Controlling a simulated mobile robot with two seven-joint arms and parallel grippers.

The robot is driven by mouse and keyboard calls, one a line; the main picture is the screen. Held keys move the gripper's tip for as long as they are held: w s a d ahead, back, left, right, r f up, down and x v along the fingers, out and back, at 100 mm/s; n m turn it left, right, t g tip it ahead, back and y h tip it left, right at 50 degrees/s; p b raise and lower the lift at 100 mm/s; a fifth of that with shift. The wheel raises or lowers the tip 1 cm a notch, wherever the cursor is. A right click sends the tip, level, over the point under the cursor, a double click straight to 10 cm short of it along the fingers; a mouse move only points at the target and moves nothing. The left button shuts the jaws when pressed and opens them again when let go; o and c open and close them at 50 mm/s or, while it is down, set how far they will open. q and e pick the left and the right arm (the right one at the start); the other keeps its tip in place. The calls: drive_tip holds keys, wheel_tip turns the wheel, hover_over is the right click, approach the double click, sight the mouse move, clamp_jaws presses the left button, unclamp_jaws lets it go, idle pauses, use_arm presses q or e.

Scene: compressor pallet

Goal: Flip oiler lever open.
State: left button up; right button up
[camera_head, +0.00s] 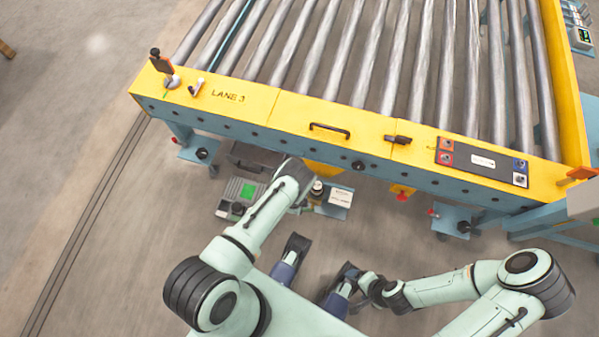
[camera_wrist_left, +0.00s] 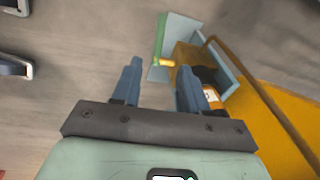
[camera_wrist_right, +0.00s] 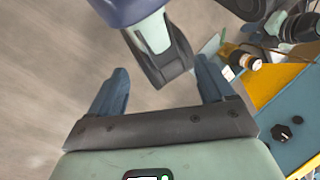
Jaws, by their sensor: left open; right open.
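I cannot identify the oiler lever with certainty. A small pale lever-like part (camera_head: 196,87) stands on the yellow rail near its left end in the head view. A dark-capped bottle-like part (camera_head: 318,187) sits below the rail, and dark-and-pale cylindrical parts (camera_wrist_right: 242,60) show at the upper right in the right wrist view. My left gripper (camera_wrist_left: 160,85) is open and empty; a yellow housing (camera_wrist_left: 250,110) lies right of its fingers. The head view hides its fingers behind my arm. My right gripper (camera_wrist_right: 160,88) is open and empty, low near the floor area.
A roller conveyor with a yellow front rail (camera_head: 265,103) spans the top of the head view. A control panel (camera_head: 482,161) sits on its right part. Grey-green equipment (camera_head: 238,195) lies under the rail beside my left arm.

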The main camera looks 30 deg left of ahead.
use_arm(q)
drive_tip(key=shift+s+f, duration=0.1)
drive_tip(key=shift+s, duration=0.05)
drive_tip(key=shift+c, duration=1.4)
drive_tip(key=n+t+p, duration=0.2)
drive_tip(key=t+p, duration=0.3)
approach(304, 209)
use_arm(e)
wheel_tip(304, 209, up, 5)
drive_tip(key=s+g, duration=0.1)
drive_tip(key=s, duration=0.1)
use_arm(q)
drive_tip(key=b+x, duration=0.4)
drive_tip(key=x, duration=0.1)
drive_tip(key=b+x, duration=0.5)
drive_tip(key=shift+s+f, duration=0.2)
drive_tip(key=shift+f, duration=0.2)
drive_tip(key=shift+w+f, duration=0.15)
use_arm(e)
drive_tip(key=w+d+f+t+h, duration=0.1)
drive_tip(key=w+d+f+t, duration=0.2)
drive_tip(key=w+f, duration=0.5)
wheel_tip(304, 209, down, 2)
drive_tip(key=shift+w+f+m, duration=0.1)
drive_tip(key=shift+w+m, duration=0.2)
drive_tip(key=shift+d, duration=0.1)
